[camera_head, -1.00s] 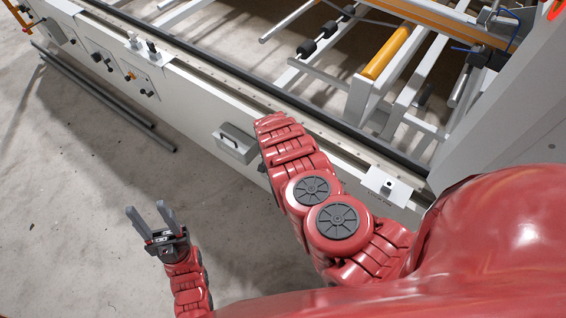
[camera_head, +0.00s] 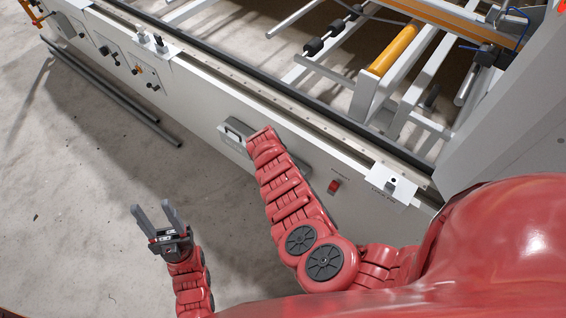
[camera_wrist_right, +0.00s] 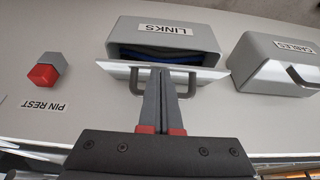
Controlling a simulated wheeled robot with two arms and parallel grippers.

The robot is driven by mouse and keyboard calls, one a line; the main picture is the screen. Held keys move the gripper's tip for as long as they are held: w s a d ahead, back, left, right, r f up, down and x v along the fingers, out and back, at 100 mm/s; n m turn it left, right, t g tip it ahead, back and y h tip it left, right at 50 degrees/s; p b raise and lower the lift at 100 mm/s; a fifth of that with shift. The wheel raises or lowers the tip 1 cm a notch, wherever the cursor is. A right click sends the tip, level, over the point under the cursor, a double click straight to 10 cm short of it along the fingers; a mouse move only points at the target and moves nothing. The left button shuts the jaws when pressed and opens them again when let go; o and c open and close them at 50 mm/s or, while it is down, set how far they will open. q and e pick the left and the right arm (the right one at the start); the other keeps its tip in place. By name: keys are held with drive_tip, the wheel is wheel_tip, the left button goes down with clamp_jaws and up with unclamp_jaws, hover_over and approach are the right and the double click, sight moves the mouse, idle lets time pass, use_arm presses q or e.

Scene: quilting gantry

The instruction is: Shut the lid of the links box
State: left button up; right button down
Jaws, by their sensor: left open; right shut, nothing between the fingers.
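The links box (camera_wrist_right: 165,33) is a grey box on the white panel in the right wrist view. Its lid (camera_wrist_right: 112,70) stands open, tipped out toward me, with a dark gap and something blue inside. A grey handle sits on the lid. My right gripper (camera_wrist_right: 163,72) is shut and empty, its fingers in front of the lid, between the sides of the handle. I cannot tell whether they touch it. My left gripper (camera_head: 159,218) is open and empty, above the floor.
A closed grey cables box (camera_wrist_right: 273,64) with a handle is beside the links box. The gantry's long white panel (camera_head: 200,85) runs across; grey rods (camera_head: 115,92) lie on the floor.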

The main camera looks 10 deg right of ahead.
drive_tip(key=shift+f, duration=0.15)
drive_tip(key=shift+s+f, duration=0.1)
drive_tip(key=shift+s, duration=0.05)
drive_tip(key=f+h+b, duration=0.1)
drive_tip(key=b, duration=0.2)
drive_tip(key=a+f+t+h+b, duration=0.1)
drive_tip(key=b, duration=0.3)
drive_tip(key=s+f+t+b, duration=0.1)
drive_tip(key=b, duration=0.2)
drive_tip(key=shift+a+h+b, duration=0.35)
drive_tip(key=shift+a+h, duration=0.05)
drive_tip(key=shift+r, duration=0.15)
idle(0.4)
